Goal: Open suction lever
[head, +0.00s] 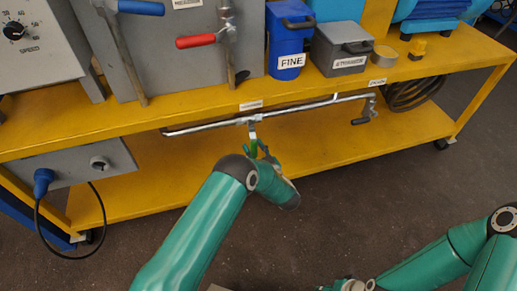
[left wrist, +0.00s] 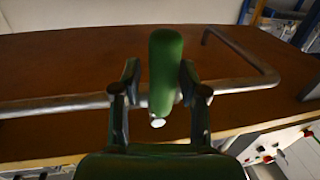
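The suction lever is a green handle (head: 253,145) on the grey pipe under the yellow bench top. In the left wrist view the green handle (left wrist: 165,70) stands upright across the pipe, its rounded end up. My left gripper (head: 264,150) is at the lever in the head view, partly hidden by its own wrist. In the left wrist view its two fingers (left wrist: 160,78) are apart, one on each side of the handle, with a gap showing on the left. Contact on the right side cannot be told. My right gripper (head: 350,286) is cut off at the bottom edge.
The pipe (head: 200,127) runs under the bench top, with a dark-handled valve (head: 365,117) at its right end. A lower yellow shelf (head: 340,150) lies below. A grey socket box (head: 75,165) with a blue plug is at left. Red (head: 196,41) and blue levers stand above.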

